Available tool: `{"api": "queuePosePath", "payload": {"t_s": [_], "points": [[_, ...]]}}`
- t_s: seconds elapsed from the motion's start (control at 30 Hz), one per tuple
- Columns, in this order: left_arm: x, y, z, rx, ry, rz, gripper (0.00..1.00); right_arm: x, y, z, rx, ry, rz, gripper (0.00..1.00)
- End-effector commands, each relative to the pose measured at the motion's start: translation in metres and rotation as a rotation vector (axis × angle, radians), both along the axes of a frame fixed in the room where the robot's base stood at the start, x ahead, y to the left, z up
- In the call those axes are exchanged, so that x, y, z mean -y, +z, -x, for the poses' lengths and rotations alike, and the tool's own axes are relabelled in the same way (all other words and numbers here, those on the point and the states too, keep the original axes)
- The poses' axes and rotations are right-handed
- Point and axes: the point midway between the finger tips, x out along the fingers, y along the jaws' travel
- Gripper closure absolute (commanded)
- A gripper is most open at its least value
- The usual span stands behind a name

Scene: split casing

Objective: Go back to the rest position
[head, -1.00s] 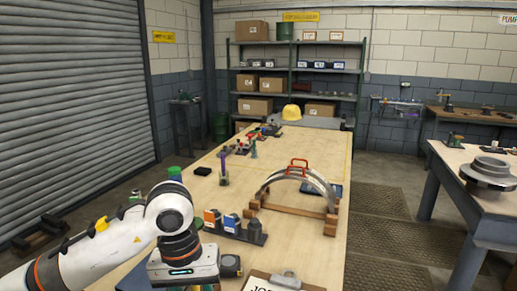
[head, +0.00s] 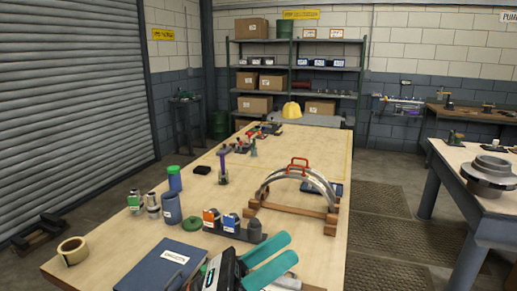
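My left gripper (head: 288,249) is at the bottom middle of the head view, over the near part of the long wooden workbench (head: 330,262). Its two teal fingers point to the upper right with a gap between them, and nothing shows in the gap. The gripper hides part of the bench's near edge. A grey arched casing half (head: 318,181) with a red handle (head: 298,165) rests on wooden blocks (head: 292,211) beyond the gripper. My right gripper is not in view.
A dark blue book (head: 160,265), a tape roll (head: 73,250), a blue cup (head: 171,208), a green ring (head: 192,224) and a dark holder with bottles (head: 236,231) stand near the gripper. A second table (head: 455,160) with a grey flanged part (head: 490,173) is at right.

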Motion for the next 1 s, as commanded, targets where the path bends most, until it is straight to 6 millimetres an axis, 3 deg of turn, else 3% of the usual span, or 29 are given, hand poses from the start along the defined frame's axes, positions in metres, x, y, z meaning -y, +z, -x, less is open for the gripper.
{"api": "queuePosePath", "payload": {"t_s": [0.07, 0.17, 0.27, 0.37, 0.5, 0.6, 0.7, 0.87, 0.9, 1.0], "points": [[-0.031, -0.005, -0.027, -0.303, 0.06, 0.196, 0.6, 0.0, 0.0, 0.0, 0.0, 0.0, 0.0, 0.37], [-0.075, -0.032, -0.06, -0.675, 0.134, 0.445, 0.6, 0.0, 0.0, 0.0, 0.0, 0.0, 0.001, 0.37], [-0.119, -0.083, -0.08, -1.036, 0.215, 0.697, 0.6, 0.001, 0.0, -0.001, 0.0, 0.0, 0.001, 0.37], [-0.158, -0.148, -0.08, -1.376, 0.309, 0.953, 0.6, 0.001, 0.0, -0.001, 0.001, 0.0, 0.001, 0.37], [-0.196, -0.241, -0.046, -1.78, 0.468, 1.291, 0.6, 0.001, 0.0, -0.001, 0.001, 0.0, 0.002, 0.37], [-0.212, -0.293, -0.008, -1.993, 0.591, 1.496, 0.6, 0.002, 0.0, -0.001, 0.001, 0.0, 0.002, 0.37], [-0.219, -0.328, 0.03, -2.144, 0.708, 1.656, 0.6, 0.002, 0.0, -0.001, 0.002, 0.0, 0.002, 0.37], [-0.225, -0.365, 0.087, -2.311, 0.891, 1.857, 0.6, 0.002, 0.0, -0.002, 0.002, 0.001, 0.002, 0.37], [-0.226, -0.371, 0.101, 2.316, -0.925, -1.88, 0.6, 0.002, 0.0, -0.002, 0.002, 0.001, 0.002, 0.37], [-0.227, -0.383, 0.134, 2.168, -0.95, -1.802, 0.6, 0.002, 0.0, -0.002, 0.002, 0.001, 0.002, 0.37]]}}
